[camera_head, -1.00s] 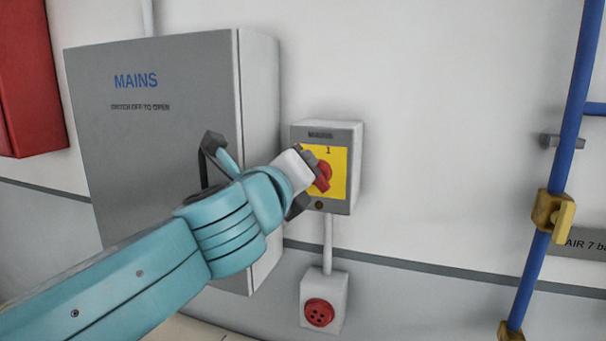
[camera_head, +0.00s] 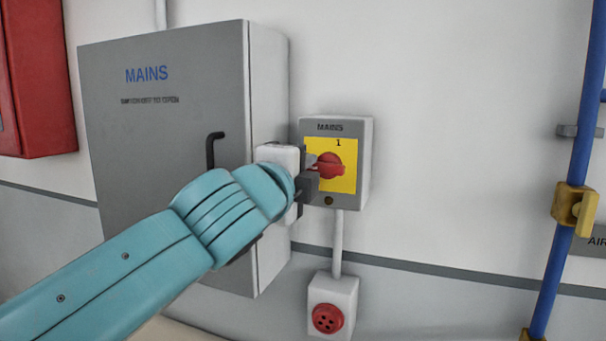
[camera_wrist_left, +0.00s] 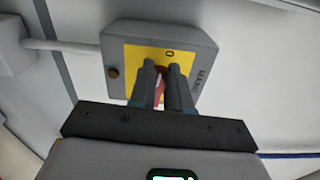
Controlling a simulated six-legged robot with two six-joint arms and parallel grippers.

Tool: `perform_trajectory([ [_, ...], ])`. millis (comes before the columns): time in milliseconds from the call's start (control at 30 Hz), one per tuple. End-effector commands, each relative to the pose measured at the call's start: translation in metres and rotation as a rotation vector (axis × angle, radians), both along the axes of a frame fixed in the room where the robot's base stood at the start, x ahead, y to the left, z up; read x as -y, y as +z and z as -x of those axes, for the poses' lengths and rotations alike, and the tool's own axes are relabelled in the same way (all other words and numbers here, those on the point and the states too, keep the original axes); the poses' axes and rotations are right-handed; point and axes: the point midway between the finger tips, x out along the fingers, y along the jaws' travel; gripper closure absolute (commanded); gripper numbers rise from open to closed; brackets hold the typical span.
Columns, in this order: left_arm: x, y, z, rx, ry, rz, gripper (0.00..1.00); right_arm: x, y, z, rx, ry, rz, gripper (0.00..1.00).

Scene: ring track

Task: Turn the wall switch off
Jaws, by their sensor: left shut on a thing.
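The wall switch is a grey box (camera_head: 365,160) with a yellow plate (camera_head: 345,184) and a red rotary handle (camera_head: 331,166). A "1" is printed above the handle. My left gripper (camera_head: 310,176) reaches in from the left with its fingers at the handle, covering the plate's left part. In the wrist view the gripper (camera_wrist_left: 163,85) is shut on the red handle (camera_wrist_left: 159,88). A "0" mark shows just beyond the fingertips there. The handle lies roughly sideways in the head view. My right gripper is not in view.
A grey MAINS cabinet (camera_head: 130,145) with a dark door handle (camera_head: 211,148) stands left of the switch. A box with a red button (camera_head: 327,318) is below it. A blue pipe (camera_head: 573,150) with a yellow valve (camera_head: 577,208) runs at the right. The wall between is clear.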

Motion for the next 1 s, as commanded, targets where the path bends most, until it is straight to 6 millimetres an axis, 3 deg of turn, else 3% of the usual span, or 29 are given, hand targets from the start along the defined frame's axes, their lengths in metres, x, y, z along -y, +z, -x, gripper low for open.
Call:
perform_trajectory([
  [700, 0.0006, -0.0006, 0.0002, -0.020, -0.002, 0.070, 1.00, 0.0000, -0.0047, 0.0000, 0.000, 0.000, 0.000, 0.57],
  [733, 0.0006, -0.0006, 0.0002, -0.020, -0.002, 0.070, 0.77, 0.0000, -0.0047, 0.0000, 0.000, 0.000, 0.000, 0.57],
  [800, 0.0006, -0.0007, 0.0002, -0.020, -0.002, 0.069, 0.57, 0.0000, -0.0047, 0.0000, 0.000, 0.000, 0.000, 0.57],
  [1000, 0.0003, -0.0011, 0.0001, -0.021, -0.001, 0.068, 0.57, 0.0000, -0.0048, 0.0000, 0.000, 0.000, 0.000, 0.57],
])
